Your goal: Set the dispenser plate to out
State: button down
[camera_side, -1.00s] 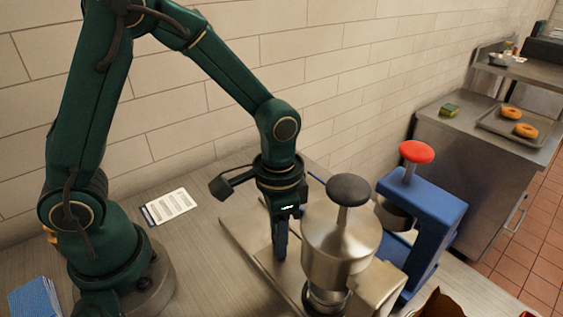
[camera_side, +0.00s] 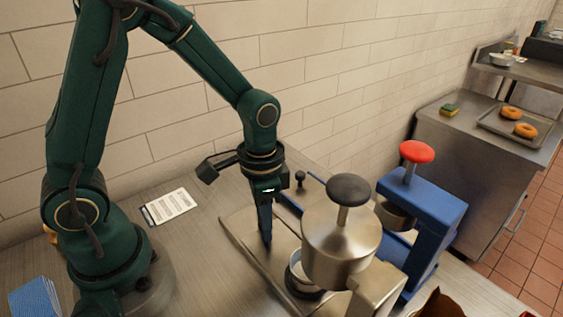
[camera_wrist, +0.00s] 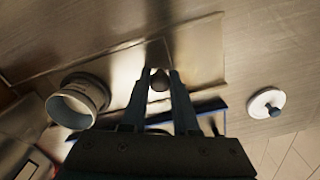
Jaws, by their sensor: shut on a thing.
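The steel dispenser (camera_side: 340,245) with a black top knob stands at centre right in the side view. A flat steel plate (camera_side: 238,228) lies left of it. A short round cup or ring (camera_side: 298,286) with a pale inside shows at the dispenser's lower left, and in the wrist view (camera_wrist: 78,100). My gripper (camera_side: 267,238) points down over the steel plate, left of the dispenser. In the wrist view its fingers close on a small dark round knob (camera_wrist: 159,82); the side view hides this knob. How the knob joins the plate is unclear.
A blue press-like stand (camera_side: 428,215) with a red knob is right of the dispenser. A blue bar with a small black knob (camera_side: 300,178) lies behind my gripper. A printed card (camera_side: 171,206) lies left. Bagels (camera_side: 525,130) sit on a tray on the far counter.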

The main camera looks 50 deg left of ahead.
jog(key=a, duration=0.7)
jog(key=shift+w, duration=0.1)
jog(key=c, duration=0.7)
grip_release()
jog(key=shift+d, duration=0.1)
jog(key=shift+r, duration=2.6)
